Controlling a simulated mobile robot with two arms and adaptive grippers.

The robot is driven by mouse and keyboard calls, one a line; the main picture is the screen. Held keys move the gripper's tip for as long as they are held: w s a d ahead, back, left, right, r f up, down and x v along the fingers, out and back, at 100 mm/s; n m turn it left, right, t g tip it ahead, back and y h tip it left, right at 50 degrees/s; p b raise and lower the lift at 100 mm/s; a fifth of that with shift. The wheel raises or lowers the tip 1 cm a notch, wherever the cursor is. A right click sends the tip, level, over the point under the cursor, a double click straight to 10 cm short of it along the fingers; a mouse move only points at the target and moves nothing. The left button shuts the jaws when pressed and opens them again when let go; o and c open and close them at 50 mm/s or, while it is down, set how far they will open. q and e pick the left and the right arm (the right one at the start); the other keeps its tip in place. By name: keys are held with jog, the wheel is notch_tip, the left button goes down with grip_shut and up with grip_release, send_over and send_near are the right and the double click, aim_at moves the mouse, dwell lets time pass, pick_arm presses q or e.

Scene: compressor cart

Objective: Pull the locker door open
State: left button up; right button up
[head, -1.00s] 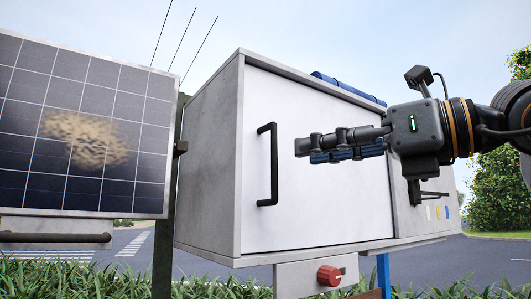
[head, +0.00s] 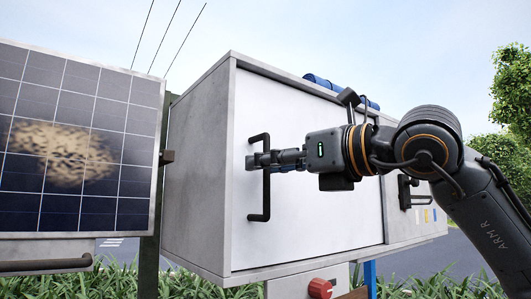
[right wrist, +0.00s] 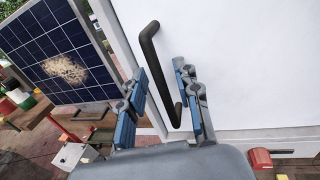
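The locker door (head: 310,215) is a flat white panel, closed in its grey cabinet. Its dark vertical bar handle (head: 266,200) is near the door's left edge. My right gripper (head: 262,160) reaches in from the right, its fingertips at the handle's upper half. In the right wrist view the handle (right wrist: 155,60) runs between the two spread blue-padded fingers of the right gripper (right wrist: 162,95). Gaps show on both sides of the bar, so it is not clamped. My left gripper is not in view.
A solar panel (head: 75,140) with a tan smudge stands left of the cabinet. A red knob (head: 320,289) is below the door. A second dark handle (head: 404,192) is on the grey section at the right, and a blue roll (head: 322,82) lies on top.

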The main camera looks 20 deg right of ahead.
jog(key=shift+w+a, duration=0.25)
jog(key=shift+w, duration=0.15)
grip_shut()
jog(key=shift+w, duration=0.1)
